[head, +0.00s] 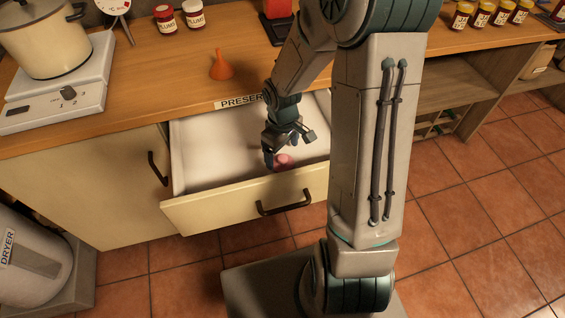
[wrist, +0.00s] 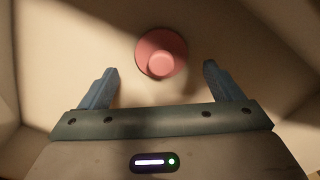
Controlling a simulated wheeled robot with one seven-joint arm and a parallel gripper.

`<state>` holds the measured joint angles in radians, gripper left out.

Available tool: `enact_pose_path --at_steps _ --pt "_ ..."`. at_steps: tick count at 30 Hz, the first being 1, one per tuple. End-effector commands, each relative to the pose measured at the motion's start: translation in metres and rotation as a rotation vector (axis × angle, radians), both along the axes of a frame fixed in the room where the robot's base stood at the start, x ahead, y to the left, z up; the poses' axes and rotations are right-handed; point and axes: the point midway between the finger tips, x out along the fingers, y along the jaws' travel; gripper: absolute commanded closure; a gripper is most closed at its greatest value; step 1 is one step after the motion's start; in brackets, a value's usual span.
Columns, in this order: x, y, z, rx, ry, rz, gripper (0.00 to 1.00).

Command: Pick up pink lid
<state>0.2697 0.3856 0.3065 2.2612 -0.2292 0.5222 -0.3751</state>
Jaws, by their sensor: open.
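The pink lid (wrist: 152,45) lies on the drawer floor, round with a raised knob on top. In the head view the lid (head: 284,160) shows inside the open drawer (head: 200,150), partly hidden by my gripper. My gripper (wrist: 158,82) is open, and its two blue fingers stand left and right of the lid's line. In the wrist view the lid is just ahead of the fingertips, roughly centred between them. In the head view my gripper (head: 285,155) reaches down into the drawer close to the lid. I cannot tell the exact height gap.
The drawer walls surround the gripper, with the wooden counter (head: 140,85) behind. An orange funnel (head: 221,66) and plum jars (head: 165,20) stand on the counter. The drawer floor around the lid looks otherwise empty.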

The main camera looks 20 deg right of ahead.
Motion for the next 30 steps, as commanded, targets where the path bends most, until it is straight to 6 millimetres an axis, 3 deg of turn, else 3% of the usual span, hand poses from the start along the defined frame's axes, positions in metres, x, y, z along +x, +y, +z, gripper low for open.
enact_pose_path --at_steps 3,6,14,15,20,30 --pt "-0.003 0.001 -0.022 0.001 0.004 0.0 0.14" --pt "-0.003 0.002 -0.031 0.001 0.003 -0.001 0.14" --pt "-0.002 0.001 -0.033 0.0 0.0 0.0 0.14" --pt "-0.002 0.001 -0.033 0.0 0.0 0.0 0.17" --pt "-0.002 0.001 -0.033 0.0 0.0 -0.001 0.61" --pt "-0.002 0.001 -0.029 0.001 -0.001 -0.002 0.62"
